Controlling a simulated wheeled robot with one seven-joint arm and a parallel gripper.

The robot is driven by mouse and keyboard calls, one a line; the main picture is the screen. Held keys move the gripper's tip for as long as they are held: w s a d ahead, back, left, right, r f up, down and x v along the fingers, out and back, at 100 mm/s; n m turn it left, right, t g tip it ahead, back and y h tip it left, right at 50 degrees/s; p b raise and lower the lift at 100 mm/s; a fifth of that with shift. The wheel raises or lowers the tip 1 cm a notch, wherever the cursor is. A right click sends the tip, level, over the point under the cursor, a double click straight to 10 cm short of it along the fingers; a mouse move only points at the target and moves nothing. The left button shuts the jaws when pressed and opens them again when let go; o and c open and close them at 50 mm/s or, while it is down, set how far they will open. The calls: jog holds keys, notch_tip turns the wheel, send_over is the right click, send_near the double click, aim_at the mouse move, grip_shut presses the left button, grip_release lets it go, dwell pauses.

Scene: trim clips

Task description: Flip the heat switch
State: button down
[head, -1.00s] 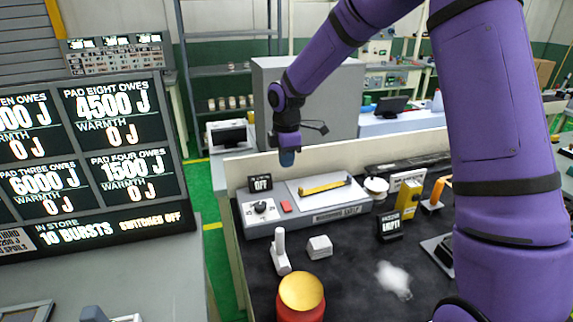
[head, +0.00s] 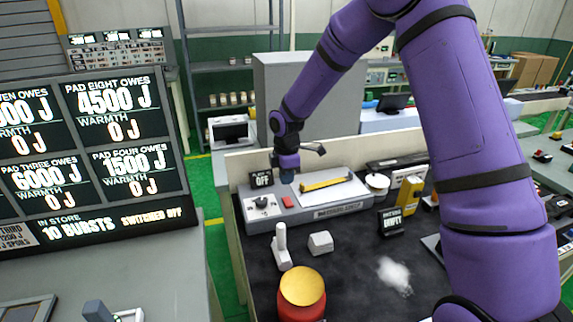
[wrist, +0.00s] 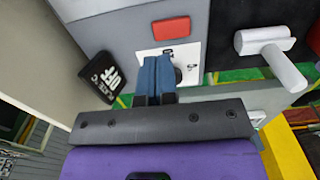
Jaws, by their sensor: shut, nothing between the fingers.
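The grey heater unit (head: 335,208) stands at the back of the dark bench. Its left end has a white panel with a dark knob (head: 262,201) and a red switch-like block (head: 287,201). I cannot tell which of these is the heat switch. The red block also shows in the wrist view (wrist: 171,29). A small black sign reading OFF (head: 262,180) stands behind the knob. My gripper (head: 287,178) is shut and empty, with blue fingers, above the unit's left part. In the wrist view its fingertips (wrist: 154,60) overlap the white panel and partly hide the knob.
A white lever-like handle (head: 281,245), a small pale block (head: 320,242) and a red pot with a gold top (head: 302,288) stand in front of the unit. A scoreboard (head: 90,150) at left reads SWITCHED OFF. A yellow upright item (head: 409,194) stands at right.

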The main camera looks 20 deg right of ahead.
aim_at(286, 198)
jog(key=shift+f, duration=2.9)
